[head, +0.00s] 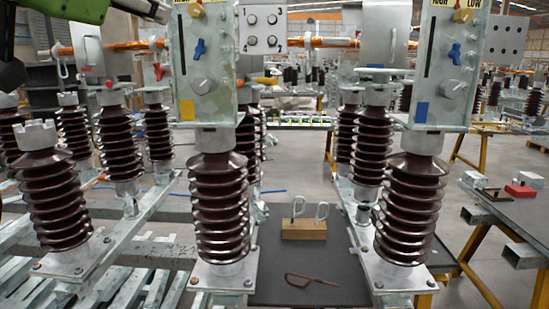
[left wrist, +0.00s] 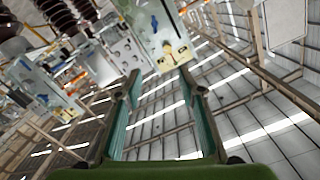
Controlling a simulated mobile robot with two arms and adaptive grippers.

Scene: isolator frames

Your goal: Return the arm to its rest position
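My left arm shows in the head view at the upper left edge as a green housing (head: 72,8) with a dark joint beside it. It is high up, in front of the left insulators, and its fingertips cannot be made out clearly there. In the left wrist view my left gripper (left wrist: 160,76) has its two teal-lined fingers apart, with nothing between them. Beyond the fingers are the hall roof and, at the upper left, a tilted view of the equipment. My right arm and gripper are in neither view.
Brown ribbed insulators (head: 221,205) (head: 411,210) carry grey control panels (head: 207,70) (head: 455,65). Between them, a dark table (head: 270,265) holds a wooden block (head: 304,229) with two metal loops and a reddish tool (head: 311,282). Another table (head: 520,215) stands at the right.

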